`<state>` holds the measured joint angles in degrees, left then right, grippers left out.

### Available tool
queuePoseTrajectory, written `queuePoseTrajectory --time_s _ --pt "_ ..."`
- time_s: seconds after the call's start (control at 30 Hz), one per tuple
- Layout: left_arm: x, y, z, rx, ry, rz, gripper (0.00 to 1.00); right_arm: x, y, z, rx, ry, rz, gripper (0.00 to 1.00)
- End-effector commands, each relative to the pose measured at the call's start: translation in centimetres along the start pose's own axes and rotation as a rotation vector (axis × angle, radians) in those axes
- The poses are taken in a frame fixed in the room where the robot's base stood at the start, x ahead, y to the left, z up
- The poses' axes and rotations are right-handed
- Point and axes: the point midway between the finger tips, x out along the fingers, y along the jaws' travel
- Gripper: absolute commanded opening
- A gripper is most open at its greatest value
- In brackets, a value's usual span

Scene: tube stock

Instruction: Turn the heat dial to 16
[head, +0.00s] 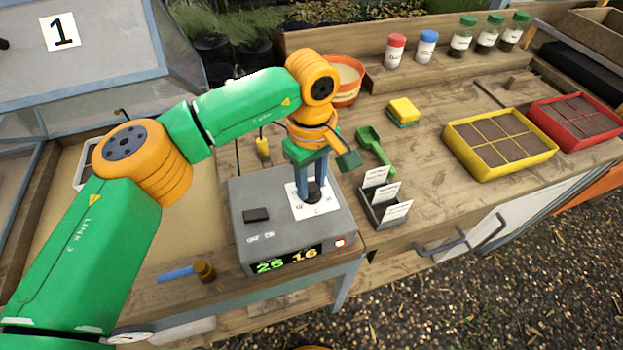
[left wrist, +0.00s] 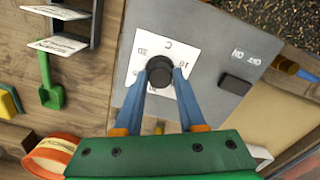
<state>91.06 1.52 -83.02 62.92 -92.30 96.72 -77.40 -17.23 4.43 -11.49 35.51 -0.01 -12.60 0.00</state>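The grey heater box (head: 262,228) stands on the bench, with a white dial plate (head: 325,206) on top. The black heat dial (head: 314,191) sits at the plate's middle, partly hidden by my fingers; it also shows in the left wrist view (left wrist: 161,73). The front display (head: 286,259) reads 25 in green and 16 in yellow. My left gripper (head: 313,186) points down over the box. In the left wrist view its two blue fingers (left wrist: 162,80) lie on either side of the dial and appear to touch it. My right gripper is not in view.
A black switch (head: 256,215) is on the box's left part. A card holder (head: 384,205), a green scoop (head: 376,150) and a sponge (head: 403,112) lie to the right. An orange-rimmed pot (head: 347,80) stands behind. A blue-handled tool (head: 180,273) lies front left.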

Motion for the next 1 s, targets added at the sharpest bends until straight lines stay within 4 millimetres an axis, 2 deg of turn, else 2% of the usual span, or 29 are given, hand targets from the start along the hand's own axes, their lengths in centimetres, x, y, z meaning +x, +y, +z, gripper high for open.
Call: queuePoseTrajectory --time_s 0.27,0.47,1.0 --pt "0.1 0.0 0.0 -0.018 0.000 0.000 0.00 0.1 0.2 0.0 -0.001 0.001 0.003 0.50" --pt "0.2 0.0 0.0 -0.103 0.001 0.001 0.00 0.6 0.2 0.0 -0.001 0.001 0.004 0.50" --pt "0.2 0.0 0.0 -0.590 0.000 -0.001 0.00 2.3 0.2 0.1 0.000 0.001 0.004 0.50"
